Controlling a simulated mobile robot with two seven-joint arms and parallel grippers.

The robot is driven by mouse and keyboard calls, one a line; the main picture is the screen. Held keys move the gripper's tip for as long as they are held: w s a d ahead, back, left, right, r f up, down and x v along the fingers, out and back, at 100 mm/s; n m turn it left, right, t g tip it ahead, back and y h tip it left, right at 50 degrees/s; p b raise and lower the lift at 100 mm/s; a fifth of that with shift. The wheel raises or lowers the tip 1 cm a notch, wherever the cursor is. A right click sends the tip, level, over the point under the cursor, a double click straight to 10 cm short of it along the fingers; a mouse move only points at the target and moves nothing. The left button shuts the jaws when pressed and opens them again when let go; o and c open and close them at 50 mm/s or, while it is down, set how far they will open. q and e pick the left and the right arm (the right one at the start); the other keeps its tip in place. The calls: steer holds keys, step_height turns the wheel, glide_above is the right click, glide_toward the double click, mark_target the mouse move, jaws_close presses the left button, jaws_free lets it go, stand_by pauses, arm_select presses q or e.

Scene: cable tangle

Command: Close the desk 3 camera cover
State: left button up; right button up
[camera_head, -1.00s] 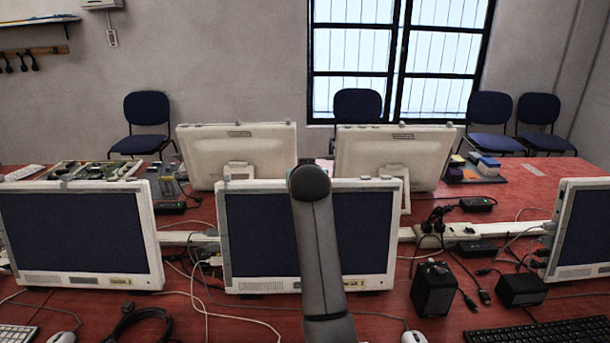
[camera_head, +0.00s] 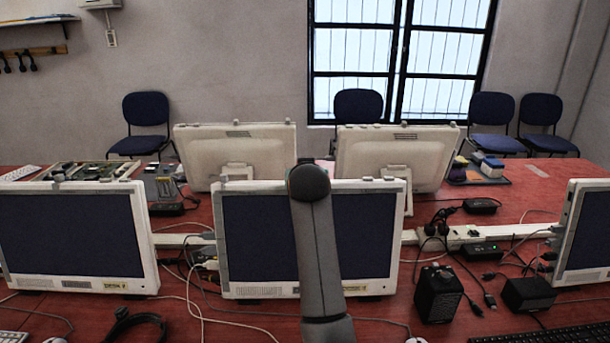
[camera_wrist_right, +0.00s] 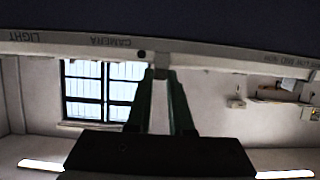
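A middle monitor (camera_head: 258,240) stands on the red desk, with a dark screen and pale bezel. My arm (camera_head: 318,255) rises in front of it, its round joint at the top edge; the gripper is hidden in the head view. In the right wrist view, my right gripper (camera_wrist_right: 160,74) points at a pale bezel (camera_wrist_right: 218,58) marked CAMERA and LIGHT, upside down. A small light tab (camera_wrist_right: 162,60) and a dark round hole (camera_wrist_right: 141,54) lie near the fingertips. The fingers have a narrow gap at the tab; whether they touch it is unclear. My left gripper is out of view.
Other monitors stand at left (camera_head: 70,235) and right (camera_head: 590,235), with two more behind (camera_head: 235,150). Cables, a black speaker (camera_head: 437,293) and a power strip (camera_head: 465,236) lie right of the middle monitor. Chairs stand along the back wall.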

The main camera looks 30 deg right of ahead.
jaws_close()
stand_by(0.9)
